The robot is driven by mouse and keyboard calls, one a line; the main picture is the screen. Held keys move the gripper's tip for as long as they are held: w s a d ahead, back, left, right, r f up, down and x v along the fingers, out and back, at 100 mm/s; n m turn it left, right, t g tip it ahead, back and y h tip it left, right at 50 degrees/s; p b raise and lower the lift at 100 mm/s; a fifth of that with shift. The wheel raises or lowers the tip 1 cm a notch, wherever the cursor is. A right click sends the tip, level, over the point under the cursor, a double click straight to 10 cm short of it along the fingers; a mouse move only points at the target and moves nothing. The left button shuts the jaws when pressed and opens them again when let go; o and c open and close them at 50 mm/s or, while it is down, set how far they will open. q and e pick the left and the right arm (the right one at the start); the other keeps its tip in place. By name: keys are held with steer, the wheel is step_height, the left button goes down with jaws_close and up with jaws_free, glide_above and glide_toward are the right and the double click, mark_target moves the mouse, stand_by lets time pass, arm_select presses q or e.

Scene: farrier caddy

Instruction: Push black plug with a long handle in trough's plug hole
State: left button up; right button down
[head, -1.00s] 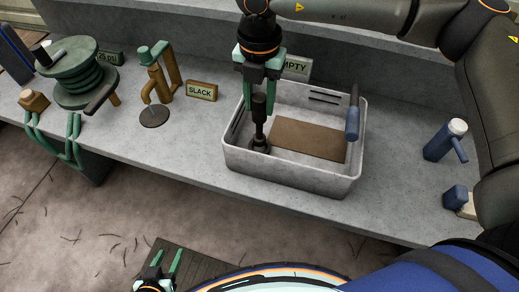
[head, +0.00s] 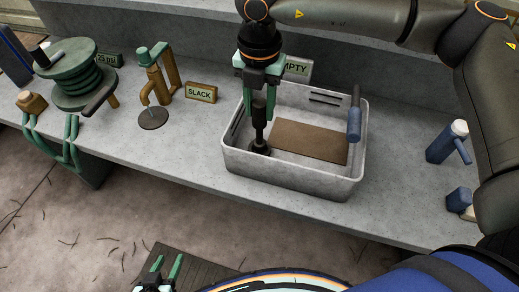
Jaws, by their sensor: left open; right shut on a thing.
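The black plug (head: 259,146) with its long upright handle is inside the left end of the grey trough (head: 290,178), low at the trough floor. My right gripper (head: 259,108) is above it, pointing down, with its green fingers shut on the upper part of the handle. The plug hole itself is hidden under the plug, so I cannot tell how deep the plug sits. My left gripper (head: 164,270) is open and empty at the bottom of the view, well below the bench edge.
A brown board (head: 310,141) lies in the trough, and a blue-handled tool (head: 354,120) leans at its right wall. A SLACK sign (head: 201,92), brown tap (head: 158,85) and green hose reel (head: 75,75) stand left. A blue bottle (head: 445,142) stands right.

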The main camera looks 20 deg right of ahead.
arm_select(q)
steer(key=shift+f+b, duration=0.8)
steer(key=shift+f, duration=0.05)
arm_select(e)
steer(key=shift+f, duration=0.95)
steer(key=shift+c, duration=2.1)
jaws_free()
steer(key=shift+r, duration=0.65)
arm_select(q)
steer(key=shift+w+d+r+h, duration=0.3)
steer(key=shift+w+d+r, duration=0.25)
steer(key=shift+d+r, duration=0.25)
arm_select(e)
step_height(320, 180, up, 11)
steer(key=shift+r, duration=0.15)
